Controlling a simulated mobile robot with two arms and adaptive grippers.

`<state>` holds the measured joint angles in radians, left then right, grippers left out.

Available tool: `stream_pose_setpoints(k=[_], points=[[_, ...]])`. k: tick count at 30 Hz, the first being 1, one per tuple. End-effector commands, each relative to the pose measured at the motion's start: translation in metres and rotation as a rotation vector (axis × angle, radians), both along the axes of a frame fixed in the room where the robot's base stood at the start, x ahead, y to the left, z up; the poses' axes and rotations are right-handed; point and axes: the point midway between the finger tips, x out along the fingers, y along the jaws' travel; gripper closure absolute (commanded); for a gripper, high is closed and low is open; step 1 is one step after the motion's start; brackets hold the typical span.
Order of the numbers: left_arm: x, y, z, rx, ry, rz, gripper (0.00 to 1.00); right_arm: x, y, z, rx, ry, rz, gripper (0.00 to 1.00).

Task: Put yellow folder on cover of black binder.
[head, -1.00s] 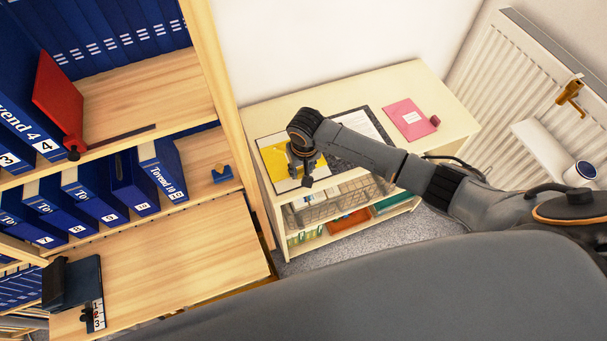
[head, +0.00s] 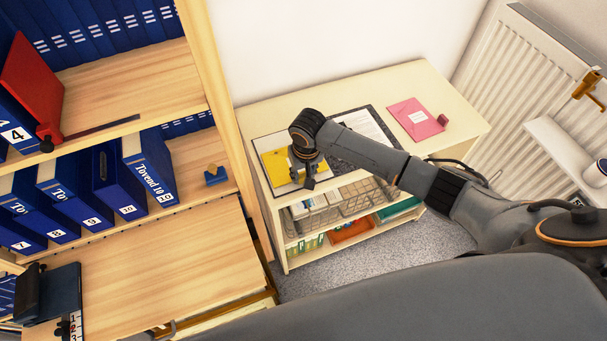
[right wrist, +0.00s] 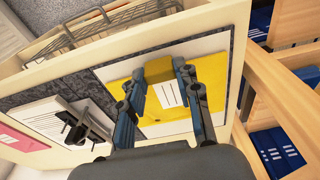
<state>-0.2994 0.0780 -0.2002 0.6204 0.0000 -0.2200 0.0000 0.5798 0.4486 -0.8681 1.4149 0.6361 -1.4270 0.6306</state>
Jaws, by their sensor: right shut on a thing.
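The yellow folder (head: 281,165) is at the left end of a low cream cabinet; its white label shows in the right wrist view (right wrist: 151,109). My right gripper (head: 305,179) is over its front right part, and its fingers are shut on the folder's small yellow-brown tab (right wrist: 159,69). Under the folder is the pale, dark-edged cover side of an open, speckled dark binder (head: 349,153). Whether the folder rests on it or hovers just above cannot be told. White papers (head: 362,128) and a black clip (right wrist: 82,128) are on its other half. My left gripper is out of view.
A pink folder (head: 416,118) lies right of the binder on the cabinet (head: 455,109). Wire baskets (head: 335,215) are below. A wooden shelf with blue binders (head: 145,170) and a red folder (head: 32,85) stands at left. A radiator (head: 535,85) is at right.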

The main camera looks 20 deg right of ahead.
Motion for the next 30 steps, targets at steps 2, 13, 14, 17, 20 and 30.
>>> stream_pose_setpoints(k=[2, 13, 14, 17, 20, 30], points=[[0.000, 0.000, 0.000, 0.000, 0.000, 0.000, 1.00, 0.000, 0.000, 0.000, 0.000, 0.000, 0.000, 1.00], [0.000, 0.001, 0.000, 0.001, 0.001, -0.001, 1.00, 0.000, 0.000, -0.003, 0.000, 0.000, 0.000, 0.44], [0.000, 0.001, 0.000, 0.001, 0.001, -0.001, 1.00, 0.000, 0.000, -0.003, 0.000, 0.000, 0.000, 0.44], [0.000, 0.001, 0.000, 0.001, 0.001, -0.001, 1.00, 0.000, 0.000, -0.002, 0.000, 0.000, 0.000, 0.44], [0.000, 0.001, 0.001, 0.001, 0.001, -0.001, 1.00, 0.000, 0.000, 0.002, 0.000, -0.001, 0.000, 0.44], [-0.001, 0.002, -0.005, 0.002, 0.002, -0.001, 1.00, -0.007, 0.000, 0.064, 0.002, -0.005, 0.002, 0.44]])
